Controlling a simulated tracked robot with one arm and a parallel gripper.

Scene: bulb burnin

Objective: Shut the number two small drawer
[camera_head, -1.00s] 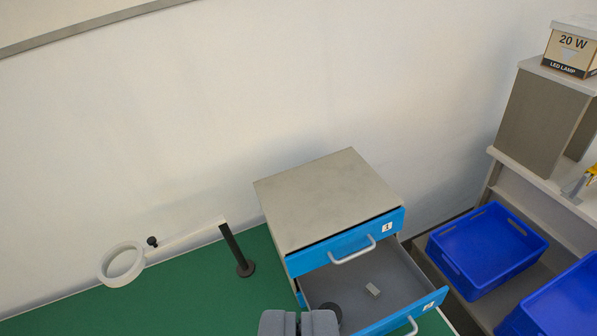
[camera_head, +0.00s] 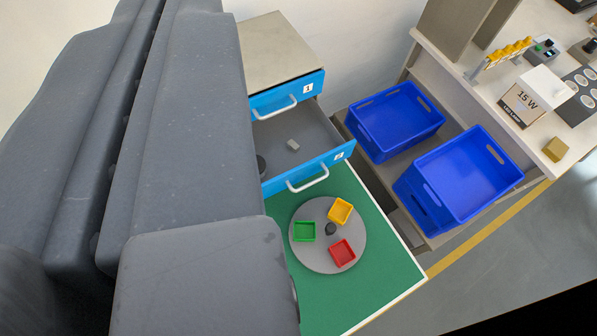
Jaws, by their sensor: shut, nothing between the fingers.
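The number two small drawer (camera_head: 335,158) is pulled out of the grey cabinet (camera_head: 275,52) on the green table. It has a blue front with a white handle and a small number label. Inside it lie a small pale block (camera_head: 293,145) and a dark round thing, partly hidden at the left. The number one drawer (camera_head: 290,93) above it looks shut. Large grey parts of my arm fill the left of the view and hide the left side of the cabinet and table. I cannot make out my gripper's fingertips.
A round grey tray (camera_head: 323,262) with green, yellow and red cups sits in front of the open drawer. Blue bins (camera_head: 395,120) stand on a low shelf at the right. A bench with a 15 W lamp box (camera_head: 525,103) is at the far right.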

